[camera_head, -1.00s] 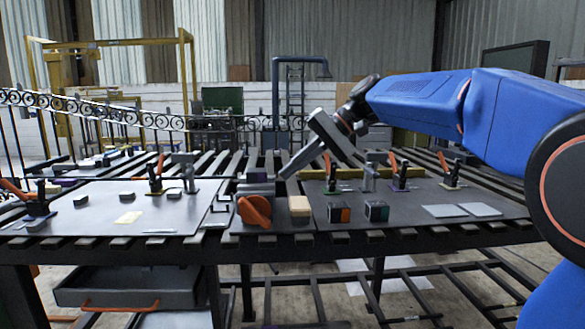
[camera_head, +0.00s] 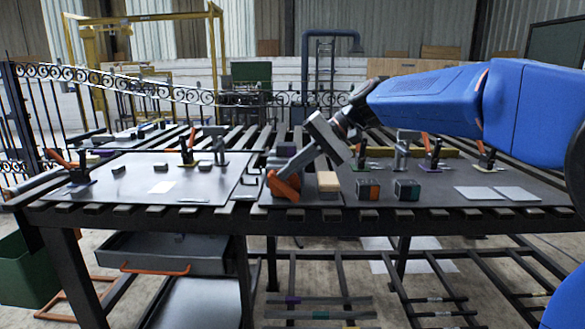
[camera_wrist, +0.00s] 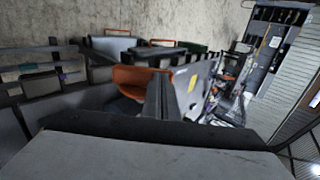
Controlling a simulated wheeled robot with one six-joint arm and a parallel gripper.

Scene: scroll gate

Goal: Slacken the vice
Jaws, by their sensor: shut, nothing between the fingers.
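The vice is a dark grey body (camera_head: 285,150) with an orange handle (camera_head: 284,187) at the front edge of the worktable. My gripper (camera_head: 281,178) is shut and empty. It slants down to the left, with its fingertips at the orange handle; I cannot tell whether they touch it. The fingers overlap part of the vice in the head view. In the wrist view, a large orange part (camera_wrist: 138,74), which looks like the handle, is just beside and beyond my dark fingers (camera_wrist: 160,100).
A tan block (camera_head: 328,182) stands right of the vice. Two small boxes with coloured faces (camera_head: 368,190) (camera_head: 406,190) are further right, then flat grey plates (camera_head: 490,193). Orange-handled clamps (camera_head: 75,168) stand on the table. Its left plate has free room.

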